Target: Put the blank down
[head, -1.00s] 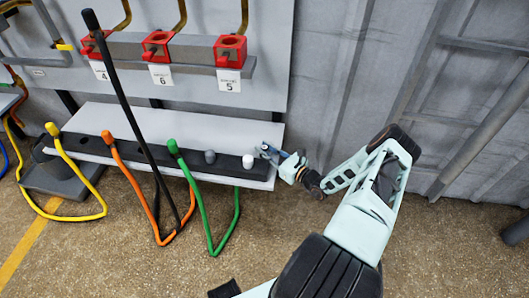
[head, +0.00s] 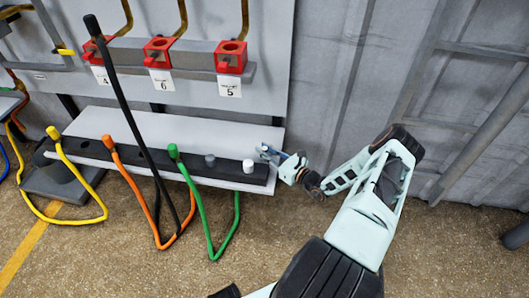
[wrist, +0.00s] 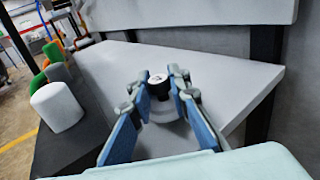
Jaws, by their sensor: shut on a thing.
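My gripper (wrist: 160,84) is over the right end of the grey shelf (wrist: 220,75), its blue-padded fingers shut on a small blank (wrist: 158,86). In the head view my gripper (head: 268,153) is just right of a white plug, and the blank is too small or hidden to make out there.
A dark strip (head: 120,157) along the shelf's front edge holds the white plug (head: 248,166), a grey plug (head: 210,160) and green, orange and yellow cables. A black rod (head: 125,100) leans across. Red numbered sockets (head: 230,56) are above. The shelf behind the strip looks clear.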

